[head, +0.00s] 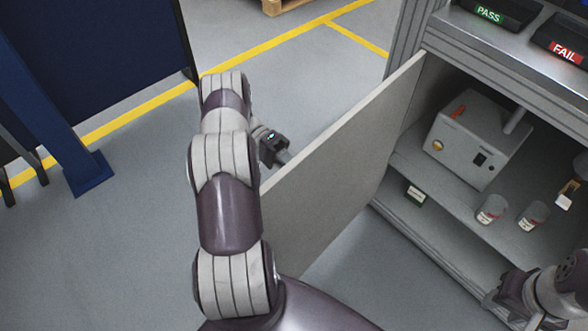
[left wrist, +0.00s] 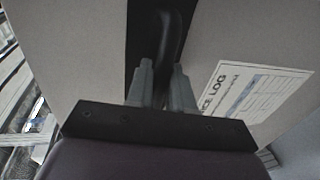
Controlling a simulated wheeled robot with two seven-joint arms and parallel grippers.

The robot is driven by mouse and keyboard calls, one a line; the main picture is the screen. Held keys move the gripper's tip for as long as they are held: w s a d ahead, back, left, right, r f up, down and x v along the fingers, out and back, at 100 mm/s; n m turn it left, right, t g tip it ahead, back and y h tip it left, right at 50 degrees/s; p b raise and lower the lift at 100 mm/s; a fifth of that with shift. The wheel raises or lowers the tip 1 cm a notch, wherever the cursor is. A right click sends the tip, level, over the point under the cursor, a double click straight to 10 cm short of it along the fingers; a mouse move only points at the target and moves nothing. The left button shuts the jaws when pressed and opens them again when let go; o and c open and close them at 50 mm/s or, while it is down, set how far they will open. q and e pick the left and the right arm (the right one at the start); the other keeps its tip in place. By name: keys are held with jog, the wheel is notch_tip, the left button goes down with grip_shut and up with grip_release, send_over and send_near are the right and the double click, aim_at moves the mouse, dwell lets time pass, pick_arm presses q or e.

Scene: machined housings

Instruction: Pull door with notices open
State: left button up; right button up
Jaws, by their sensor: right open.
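The grey door (head: 335,165) stands swung out from the cabinet, its inner face towards me in the head view. In the left wrist view its outer face (left wrist: 75,45) carries a black handle (left wrist: 172,40) on a black strip and a white notice (left wrist: 250,95) ending in "LOG". My left gripper (head: 286,157) is on the door's outer side, its tips partly hidden by the door edge. In the left wrist view its fingers (left wrist: 162,82) are closed on either side of the handle. My right gripper (head: 492,299) is open at the lower right, in front of the cabinet.
PASS (head: 488,14) and FAIL (head: 566,50) trays sit on top. A blue-framed partition (head: 60,115) stands left; floor between is clear.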

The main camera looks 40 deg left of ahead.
pick_arm(q)
jog(key=shift+o, duration=1.2)
jog(key=shift+a, duration=0.1)
jog(key=b+v, duration=0.1)
jog(key=v, duration=0.6)
jog(key=shift+b, duration=0.3)
jog(key=shift+w+a, duration=0.15)
